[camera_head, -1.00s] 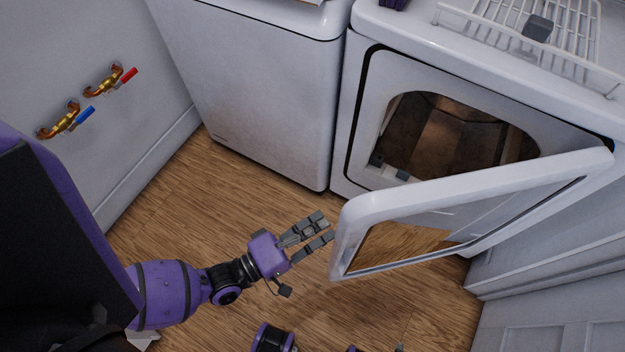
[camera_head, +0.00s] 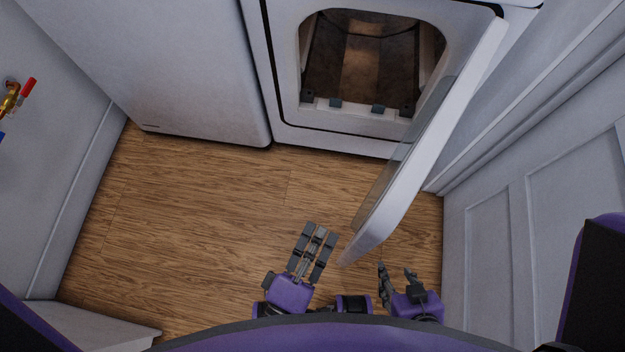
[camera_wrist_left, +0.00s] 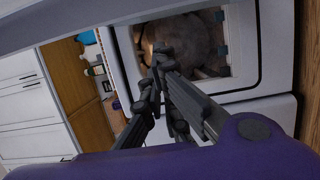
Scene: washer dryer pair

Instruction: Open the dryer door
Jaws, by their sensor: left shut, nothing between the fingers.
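The white dryer (camera_head: 340,137) stands at the top of the head view, its round-cornered opening uncovered and the brown drum (camera_head: 365,55) showing inside. The dryer door (camera_head: 432,135) is hinged on the right and stands wide open, pointing out toward me. My left gripper (camera_head: 320,230) is shut and empty, left of the door's free edge and apart from it. My right gripper (camera_head: 397,268) has its fingers spread and empty, to the right of that edge. In the left wrist view, the left gripper's fingers (camera_wrist_left: 160,75) overlap the dryer opening (camera_wrist_left: 185,45).
The white washer (camera_head: 160,75) stands left of the dryer. A white panelled wall (camera_head: 560,160) is close on the right, near the opened door. A red-handled tap (camera_head: 15,98) is on the left wall. The wooden floor (camera_head: 190,210) between is clear.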

